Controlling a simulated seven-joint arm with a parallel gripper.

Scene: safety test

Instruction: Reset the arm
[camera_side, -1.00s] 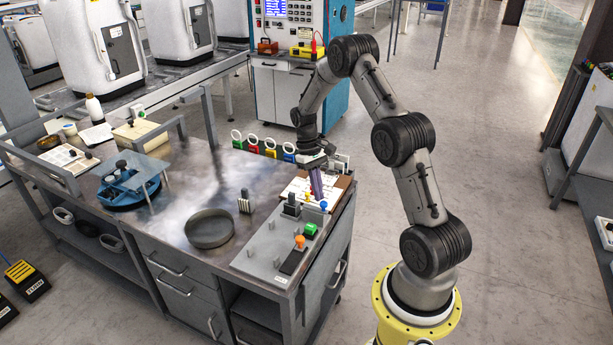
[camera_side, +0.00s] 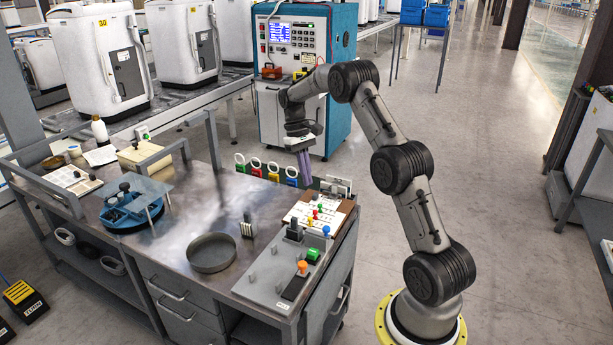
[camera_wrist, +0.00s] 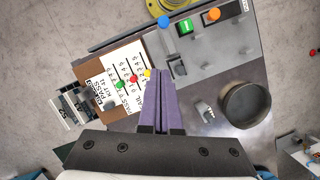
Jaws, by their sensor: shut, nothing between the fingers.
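My gripper (camera_side: 306,178) hangs in the air above the back right part of the workbench, fingers pointing down. Its two purple fingers are together with nothing between them; they also show shut in the wrist view (camera_wrist: 160,75). The arm is bent, with its upper links raised over the right side of the bench. Below the fingers lies a brown clipboard with a printed sheet (camera_side: 302,211). Several coloured pegs stand on or beside the sheet, among them a red peg (camera_wrist: 133,79) and a green peg (camera_wrist: 119,85). The fingers are clear of the sheet.
A grey panel (camera_side: 262,273) with a green button (camera_side: 313,254) and an orange knob (camera_side: 302,266) is at the bench's front right. A round grey dish (camera_side: 212,253) sits left of it. Coloured tags (camera_side: 273,172) line the back edge. A blue cabinet (camera_side: 342,85) stands behind.

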